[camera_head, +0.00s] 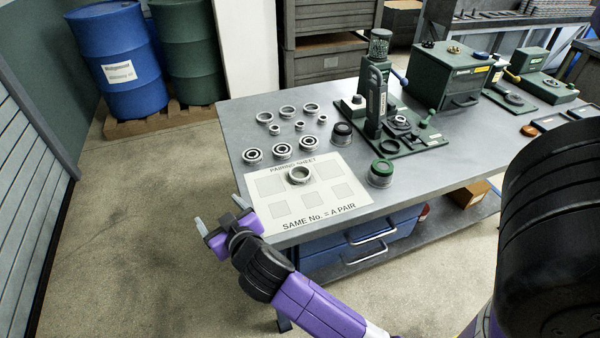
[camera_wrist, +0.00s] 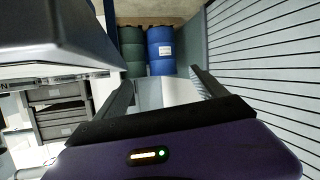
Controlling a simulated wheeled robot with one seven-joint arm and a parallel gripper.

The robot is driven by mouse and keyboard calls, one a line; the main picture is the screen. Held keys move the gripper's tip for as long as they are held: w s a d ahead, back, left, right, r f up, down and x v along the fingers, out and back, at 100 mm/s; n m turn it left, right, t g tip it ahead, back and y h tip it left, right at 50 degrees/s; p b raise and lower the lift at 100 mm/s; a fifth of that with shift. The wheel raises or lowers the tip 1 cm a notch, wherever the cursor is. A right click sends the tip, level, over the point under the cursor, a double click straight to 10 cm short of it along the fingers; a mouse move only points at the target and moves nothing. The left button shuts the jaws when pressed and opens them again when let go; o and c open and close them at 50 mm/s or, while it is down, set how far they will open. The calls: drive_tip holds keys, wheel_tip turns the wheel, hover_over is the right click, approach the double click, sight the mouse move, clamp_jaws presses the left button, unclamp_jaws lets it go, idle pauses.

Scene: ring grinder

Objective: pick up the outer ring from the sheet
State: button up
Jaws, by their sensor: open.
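The outer ring (camera_head: 299,174) is a metal ring lying on the pairing sheet (camera_head: 340,212), over its top middle printed square. The sheet is white with grey squares and lies at the near left corner of the workbench. My gripper (camera_head: 217,208) is open and empty, off the left edge of the bench, left of the sheet and apart from the ring. In the wrist view my two fingers (camera_wrist: 161,86) stand apart with nothing between them. The ring does not show in the wrist view.
The workbench (camera_head: 238,135) holds several loose rings and bearings (camera_head: 283,151) behind the sheet. A green press (camera_head: 378,110) and a green-topped round part (camera_head: 381,173) stand right of it. Blue (camera_head: 117,60) and green drums stand at the back left. The floor left of the bench is clear.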

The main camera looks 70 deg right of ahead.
sight(305, 170)
drive_tip(key=d+r+m+g+h, duration=0.1)
drive_tip(key=d+m+g, duration=0.1)
drive_tip(key=d, duration=0.1)
drive_tip(key=d+m+g+h, duration=0.1)
drive_tip(key=d+m+g, duration=0.1)
drive_tip(key=d, duration=0.2)
drive_tip(key=d+r+m+g+h, duration=0.1)
drive_tip(key=d+m+g+h, duration=0.1)
drive_tip(key=d, duration=0.2)
drive_tip(key=shift+r+m+g, duration=0.3)
drive_tip(key=shift+m+g, duration=0.1)
drive_tip(key=s+d+m+g, duration=0.1)
drive_tip(key=s+m+g, duration=0.2)
drive_tip(key=s+d+m+g, duration=0.1)
drive_tip(key=shift+s+d+r+m+p, duration=0.2)
drive_tip(key=shift+d+r+m+p, duration=0.1)
drive_tip(key=shift+r, duration=0.05)
drive_tip(key=s+m+g, duration=0.4)
drive_tip(key=s, duration=0.1)
drive_tip(key=shift+a+f, duration=0.2)
drive_tip(key=shift+s+d+f, duration=0.1)
drive_tip(key=shift+s, duration=0.25)
drive_tip(key=x, duration=0.2)
drive_tip(key=p+x, duration=0.1)
drive_tip(key=x, duration=0.2)
drive_tip(key=p+x, duration=0.1)
drive_tip(key=x, duration=0.1)
drive_tip(key=shift+s+d, duration=0.1)
drive_tip(key=shift+s, duration=0.3)
